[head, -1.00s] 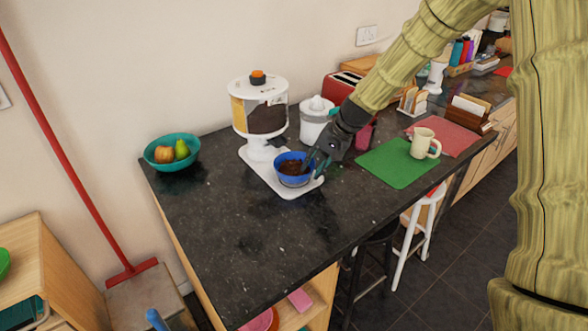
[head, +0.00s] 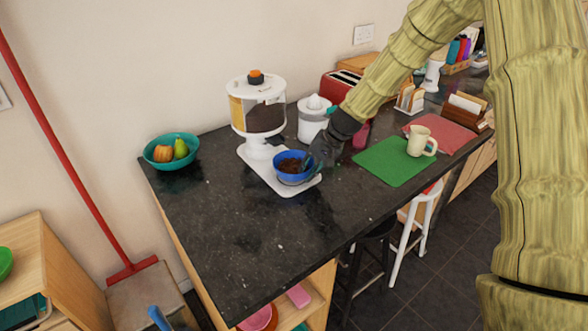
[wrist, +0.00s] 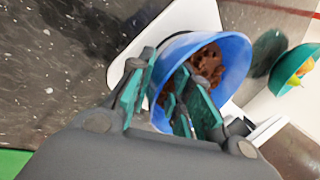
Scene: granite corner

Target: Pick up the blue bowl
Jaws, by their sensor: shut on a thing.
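The blue bowl (head: 292,177) holds brown contents and sits on the white base of the dispenser, under its spout. My gripper (head: 313,163) is at the bowl's right side in the head view. In the wrist view my gripper (wrist: 160,100) has one finger outside the blue bowl (wrist: 235,55) and the other inside it, shut on the rim between them. The bowl looks slightly tilted in the wrist view, but I cannot tell whether it is lifted off the base.
The white dispenser (head: 258,105) stands close behind the bowl. A white juicer (head: 313,119) and a red toaster (head: 340,86) are behind my gripper. A green mat (head: 392,163) with a cream mug (head: 421,142) lies to the right. A teal fruit bowl (head: 185,158) is at left. The front counter (head: 240,240) is clear.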

